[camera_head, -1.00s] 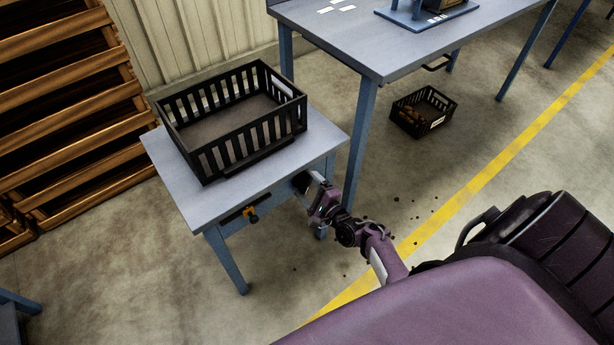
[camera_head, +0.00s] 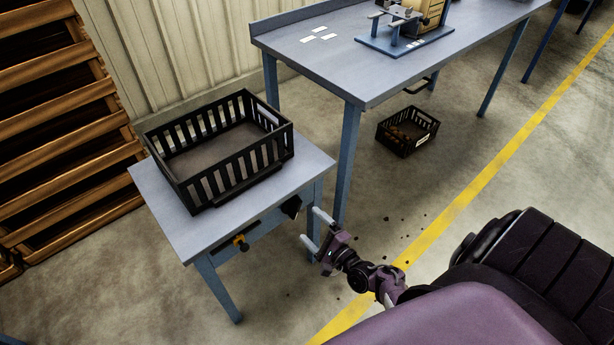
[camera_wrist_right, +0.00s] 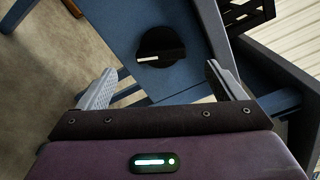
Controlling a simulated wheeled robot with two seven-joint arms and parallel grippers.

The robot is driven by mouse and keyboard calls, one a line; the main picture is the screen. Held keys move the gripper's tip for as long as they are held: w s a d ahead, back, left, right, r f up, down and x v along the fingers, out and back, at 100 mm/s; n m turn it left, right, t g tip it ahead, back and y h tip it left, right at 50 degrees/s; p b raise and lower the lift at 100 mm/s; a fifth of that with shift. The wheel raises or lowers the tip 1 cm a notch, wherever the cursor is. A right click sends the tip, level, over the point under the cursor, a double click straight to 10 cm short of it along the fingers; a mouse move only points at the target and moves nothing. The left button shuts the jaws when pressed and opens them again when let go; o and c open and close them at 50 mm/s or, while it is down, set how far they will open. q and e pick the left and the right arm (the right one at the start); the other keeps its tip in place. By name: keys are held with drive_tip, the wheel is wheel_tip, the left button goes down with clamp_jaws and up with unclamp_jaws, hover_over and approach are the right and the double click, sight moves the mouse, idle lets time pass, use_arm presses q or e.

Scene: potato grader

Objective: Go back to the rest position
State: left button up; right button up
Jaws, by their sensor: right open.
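My right gripper (camera_head: 309,224) is open and empty beside the small blue table (camera_head: 160,195), off its right side. In the right wrist view its two fingers (camera_wrist_right: 160,68) are spread wide with nothing between them. A black round knob (camera_wrist_right: 160,47) with a white mark sits on the table's blue side panel, ahead of the fingers and apart from them. The knob also shows as a dark piece in the head view (camera_head: 291,206). My left gripper is not in view.
A black slatted crate (camera_head: 243,177) stands empty on the small table. An orange-and-black fitting (camera_head: 240,243) is on the table's front. A long workbench (camera_head: 350,70) stands behind, with a crate of potatoes (camera_head: 388,141) on the floor beneath. Floor around the yellow line (camera_head: 470,205) is mostly clear.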

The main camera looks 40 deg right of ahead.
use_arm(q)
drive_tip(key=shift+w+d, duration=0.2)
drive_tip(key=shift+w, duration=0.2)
use_arm(e)
drive_tip(key=s+a+f+n+g+y+p, duration=0.1)
drive_tip(key=s+a+f+n+g+p, duration=0.2)
drive_tip(key=s+a+f+n+g, duration=0.35)
drive_tip(key=s+a+f+n+g+y+p, duration=0.1)
drive_tip(key=s+a+f+n+g+p, duration=0.2)
drive_tip(key=s+f+n, duration=0.6)
use_arm(q)
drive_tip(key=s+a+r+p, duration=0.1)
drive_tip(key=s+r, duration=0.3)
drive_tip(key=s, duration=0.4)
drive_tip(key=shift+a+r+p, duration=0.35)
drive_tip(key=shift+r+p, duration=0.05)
drive_tip(key=shift+p, duration=0.25)
use_arm(e)
drive_tip(key=s+f+n+g+h, duration=0.1)
drive_tip(key=s+f+n+g, duration=0.2)
drive_tip(key=s, duration=0.7)
drive_tip(key=s+f+n+g+h, duration=0.2)
drive_tip(key=s+n, duration=0.4)
drive_tip(key=s, duration=0.4)
drive_tip(key=shift+s+a+f+g, duration=0.25)
drive_tip(key=shift+f+g, duration=0.35)
drive_tip(key=shift+g, duration=0.65)
